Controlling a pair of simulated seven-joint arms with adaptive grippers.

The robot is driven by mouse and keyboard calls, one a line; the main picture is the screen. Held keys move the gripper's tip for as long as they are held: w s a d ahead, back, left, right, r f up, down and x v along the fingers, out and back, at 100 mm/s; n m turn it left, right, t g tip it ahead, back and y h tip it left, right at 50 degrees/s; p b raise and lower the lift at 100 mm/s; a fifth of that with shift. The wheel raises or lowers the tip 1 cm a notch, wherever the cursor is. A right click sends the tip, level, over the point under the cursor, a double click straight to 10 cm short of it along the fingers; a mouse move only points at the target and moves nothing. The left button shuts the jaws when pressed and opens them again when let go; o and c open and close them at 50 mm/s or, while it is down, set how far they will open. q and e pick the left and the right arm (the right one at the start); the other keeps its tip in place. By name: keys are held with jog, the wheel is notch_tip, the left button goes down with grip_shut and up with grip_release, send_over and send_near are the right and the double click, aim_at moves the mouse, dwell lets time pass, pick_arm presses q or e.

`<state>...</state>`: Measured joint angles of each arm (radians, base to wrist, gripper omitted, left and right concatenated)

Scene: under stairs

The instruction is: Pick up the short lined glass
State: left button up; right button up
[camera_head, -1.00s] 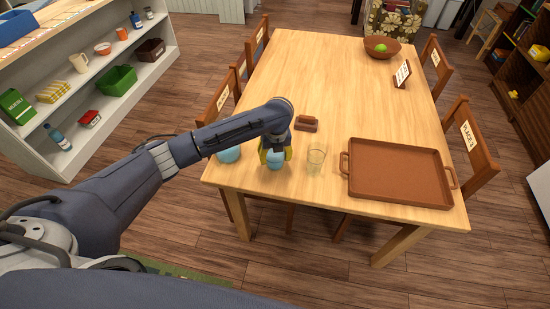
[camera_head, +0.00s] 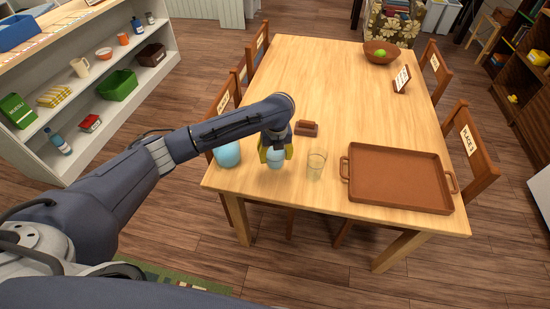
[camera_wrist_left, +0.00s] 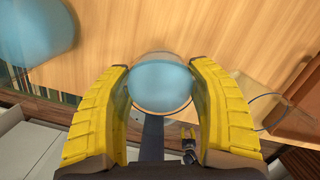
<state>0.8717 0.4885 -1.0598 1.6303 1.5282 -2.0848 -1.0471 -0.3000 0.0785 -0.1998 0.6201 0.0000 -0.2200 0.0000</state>
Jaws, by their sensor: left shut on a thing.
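A brown tray (camera_head: 349,193) lies on the right of the wooden table (camera_head: 330,75). A small brown block (camera_head: 306,128) is beyond the gripper. A bowl with a green fruit (camera_head: 381,53) and a sign (camera_head: 402,79) stand farther back. The middle table is clear.

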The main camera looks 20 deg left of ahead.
pick_arm(q)
notch_tip(320, 180, up, 16)
jog(key=shift+r, duration=0.15)
dwell(1.1)
jog(key=shift+r, duration=0.2)
dwell(0.4)
jog(key=o, duration=1)
jog(key=c, duration=1)
